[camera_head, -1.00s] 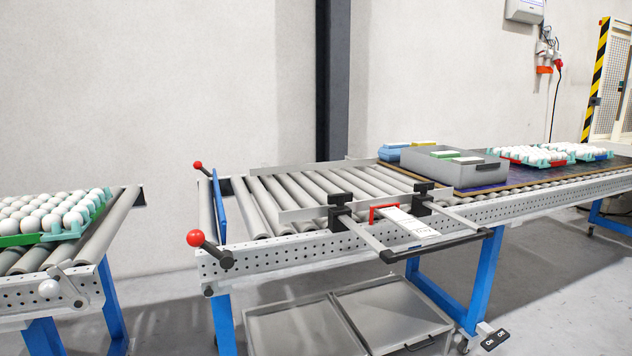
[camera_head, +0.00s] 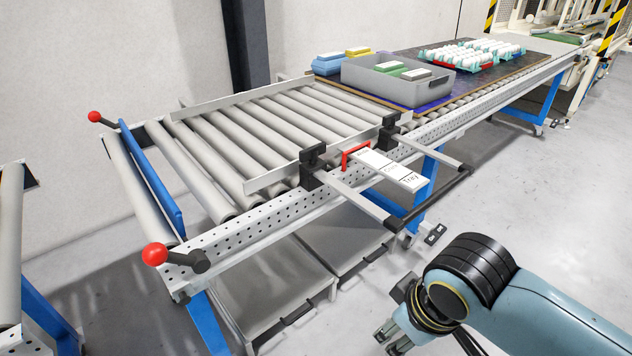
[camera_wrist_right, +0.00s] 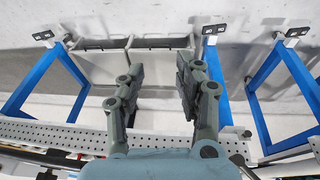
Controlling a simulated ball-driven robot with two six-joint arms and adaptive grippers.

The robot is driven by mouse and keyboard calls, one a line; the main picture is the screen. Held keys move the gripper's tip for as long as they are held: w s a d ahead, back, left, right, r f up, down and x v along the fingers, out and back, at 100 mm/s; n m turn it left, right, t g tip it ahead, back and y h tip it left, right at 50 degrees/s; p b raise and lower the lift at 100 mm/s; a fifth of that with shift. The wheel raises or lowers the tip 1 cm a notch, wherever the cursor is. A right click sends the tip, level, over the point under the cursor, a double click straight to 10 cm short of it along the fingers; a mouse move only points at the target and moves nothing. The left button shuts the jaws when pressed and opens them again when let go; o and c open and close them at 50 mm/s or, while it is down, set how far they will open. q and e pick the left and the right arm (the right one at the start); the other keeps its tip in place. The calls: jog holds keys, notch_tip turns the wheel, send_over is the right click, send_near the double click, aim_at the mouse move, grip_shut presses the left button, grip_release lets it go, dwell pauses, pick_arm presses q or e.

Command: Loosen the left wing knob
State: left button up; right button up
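The left wing knob (camera_head: 312,154) is a black knob on top of a black clamp block at the near rail of the roller conveyor. A similar right wing knob (camera_head: 389,122) stands farther along the rail. A grey rod runs out from each block to a black crossbar (camera_head: 428,198). My right gripper (camera_head: 390,343) is low at the bottom of the head view, in front of the conveyor and well away from the knobs. In the right wrist view its two fingers (camera_wrist_right: 160,82) are apart with nothing between them. My left gripper is not in view.
A red bracket with a white label plate (camera_head: 398,172) sits between the two rods. Red ball-ended levers (camera_head: 155,254) stick out at the conveyor's left end. A grey crate (camera_head: 400,85) and egg trays (camera_head: 470,55) are on the far part. Open floor lies to the right.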

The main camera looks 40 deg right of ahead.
notch_tip(320, 180, up, 8)
jog(key=w+p, duration=0.1)
jog(key=w, duration=0.1)
jog(key=m+g+h+p, duration=0.15)
jog(key=m+h, duration=0.25)
jog(key=m, duration=1.4)
send_near(312, 146)
jog(key=shift+g, duration=0.45)
jog(key=x, duration=0.3)
jog(key=b+x, duration=0.1)
jog(key=x, duration=0.6)
jog(key=shift+w+f, duration=0.15)
jog(key=shift+w, duration=0.15)
jog(key=shift+y, duration=0.3)
jog(key=shift+c, duration=0.3)
grip_shut()
